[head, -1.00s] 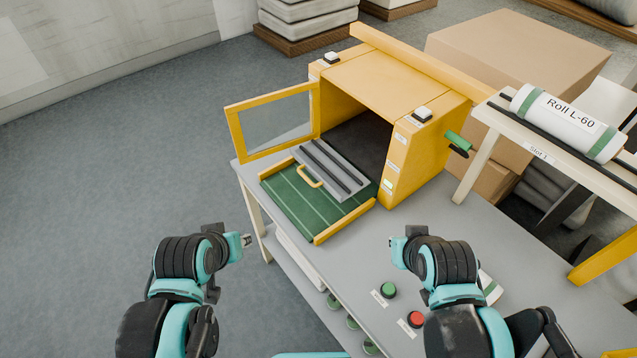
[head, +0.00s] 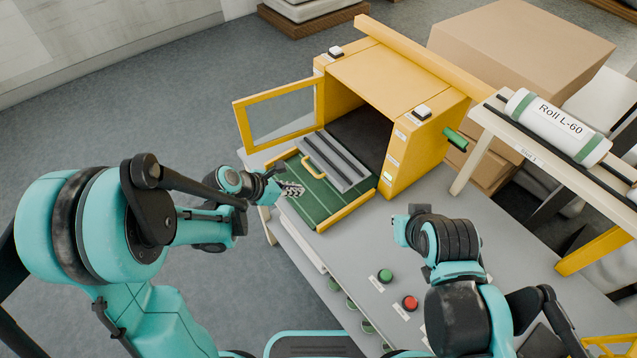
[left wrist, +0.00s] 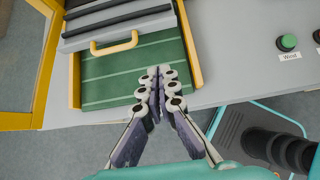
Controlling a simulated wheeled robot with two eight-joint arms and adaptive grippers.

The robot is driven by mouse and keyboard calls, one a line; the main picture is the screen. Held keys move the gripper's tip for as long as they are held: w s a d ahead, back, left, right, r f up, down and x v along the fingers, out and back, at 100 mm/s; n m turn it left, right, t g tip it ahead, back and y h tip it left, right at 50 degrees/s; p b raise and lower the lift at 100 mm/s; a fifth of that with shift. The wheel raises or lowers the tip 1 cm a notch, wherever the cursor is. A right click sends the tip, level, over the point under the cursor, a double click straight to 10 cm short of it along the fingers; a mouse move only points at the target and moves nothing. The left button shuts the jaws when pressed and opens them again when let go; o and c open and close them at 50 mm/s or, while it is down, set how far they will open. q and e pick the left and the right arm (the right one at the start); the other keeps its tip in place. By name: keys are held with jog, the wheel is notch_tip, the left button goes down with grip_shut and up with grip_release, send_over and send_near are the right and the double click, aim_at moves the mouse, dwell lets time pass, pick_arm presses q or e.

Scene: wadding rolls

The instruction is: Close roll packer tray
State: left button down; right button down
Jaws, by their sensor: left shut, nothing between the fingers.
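The roll packer is a yellow box (head: 385,70) with its front open. Its grey tray (head: 338,160), with dark grooves and a yellow handle (head: 312,167), sticks out of the opening over a green striped bed (head: 318,203). The tray also shows in the left wrist view (left wrist: 72,38), with the handle (left wrist: 113,46) ahead and to the left of the fingers. My left gripper (head: 292,189) is shut and empty at the bed's front left, apart from the handle; its fingertips (left wrist: 160,75) meet. My right gripper (head: 402,230) is above the table, its fingers unclear.
A yellow-framed clear door (head: 245,122) stands open left of the box. A green button (head: 385,276) and a red button (head: 410,302) are on the grey table (head: 350,245). The table between the bed and buttons is clear.

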pick_arm(q)
jog(key=b+x, duration=0.2)
jog(key=x, duration=0.7)
jog(key=shift+w+d+f, duration=0.1)
jog(key=shift+d+f, duration=0.05)
jog(key=shift+f, duration=0.1)
jog(key=w+d, duration=0.2)
jog(key=shift+d+b, duration=0.3)
jog(key=shift+d, duration=0.05)
jog(key=shift+w+d, duration=0.3)
jog(key=shift+d, duration=0.15)
jog(key=w+d, duration=0.3)
jog(key=d, duration=0.2)
jog(key=w+d+b, duration=0.1)
jog(key=w+d, duration=0.7)
jog(key=d, duration=0.1)
jog(key=shift+w+d+b, duration=0.1)
jog(key=shift+d+b, duration=0.25)
jog(key=shift+b, duration=0.05)
jog(key=shift+w+d, duration=0.2)
jog(key=shift+r, duration=0.1)
jog(key=shift+d, duration=0.1)
